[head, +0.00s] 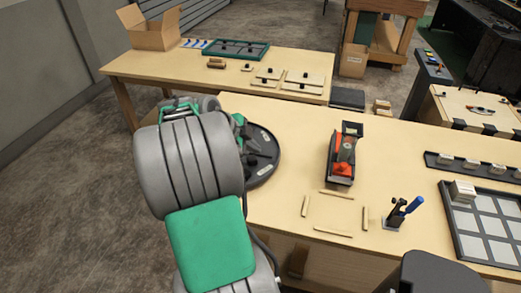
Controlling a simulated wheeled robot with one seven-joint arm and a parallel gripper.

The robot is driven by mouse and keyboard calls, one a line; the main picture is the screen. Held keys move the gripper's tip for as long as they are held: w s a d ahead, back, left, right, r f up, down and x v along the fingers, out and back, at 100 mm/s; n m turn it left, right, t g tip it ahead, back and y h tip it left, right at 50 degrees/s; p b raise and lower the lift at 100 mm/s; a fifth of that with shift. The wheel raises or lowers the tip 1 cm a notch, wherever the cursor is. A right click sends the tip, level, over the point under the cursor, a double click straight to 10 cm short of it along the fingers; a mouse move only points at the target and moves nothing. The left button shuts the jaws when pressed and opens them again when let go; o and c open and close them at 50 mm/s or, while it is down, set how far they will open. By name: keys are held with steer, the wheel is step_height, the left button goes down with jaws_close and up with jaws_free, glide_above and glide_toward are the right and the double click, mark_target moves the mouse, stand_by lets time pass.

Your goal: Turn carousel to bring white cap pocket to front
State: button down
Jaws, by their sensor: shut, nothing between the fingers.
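The carousel is a dark round disc (266,158) on the table, right behind my arm. Only its right part shows. It has small dark raised parts on top, and my arm covers its left part. I cannot make out the white cap or its pocket. My arm's grey and green links fill the left middle of the head view and reach over the carousel's side. My gripper's fingers are hidden behind these links, so I cannot see whether they touch the carousel.
Right of the carousel lies a dark tray with an orange-and-black tool (344,155). Thin wooden strips (333,231) form an open frame on the table. A holder with a blue-handled tool (400,212) and a white-square panel (486,228) are further right. A cardboard box (152,30) sits on the back table.

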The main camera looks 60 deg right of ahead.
steer(key=p+x, duration=0.1)
steer(key=x, duration=0.8)
steer(key=shift+d+f, duration=0.1)
steer(key=shift+f, duration=0.1)
